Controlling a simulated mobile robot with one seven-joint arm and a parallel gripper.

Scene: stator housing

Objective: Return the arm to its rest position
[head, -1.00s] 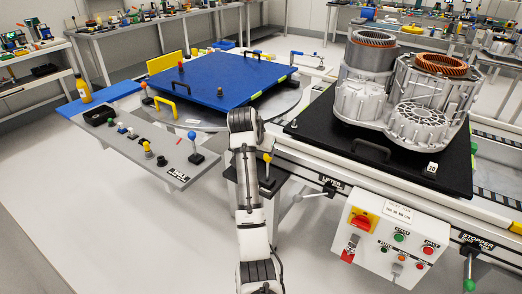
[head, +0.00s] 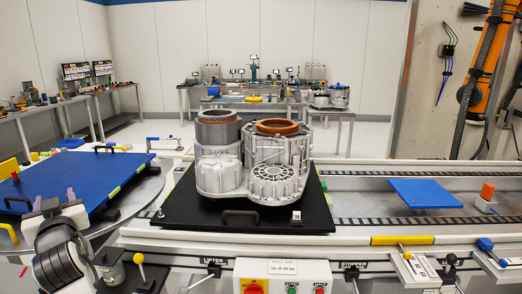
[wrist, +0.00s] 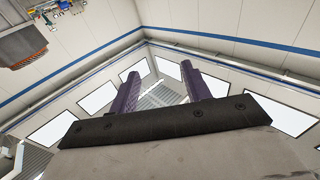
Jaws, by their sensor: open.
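My arm shows at the lower left of the head view. My gripper (head: 56,200) points upward there, in front of the blue board, with its two purple fingers apart. In the wrist view the gripper (wrist: 160,85) is open, with nothing between the fingers and the ceiling behind them. The silver stator housing (head: 272,182) stands upright on a black plate (head: 185,212), to the right of my gripper and apart from it. In the wrist view, part of a copper-coloured ring (wrist: 28,46) shows at the upper left.
The blue board (head: 90,180) lies on a round turntable (head: 140,200) behind my gripper. A yellow-knobbed lever (head: 139,260) stands close right of my arm. A control box (head: 283,275) hangs at the conveyor's front. A blue plate (head: 425,193) lies farther right on the conveyor.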

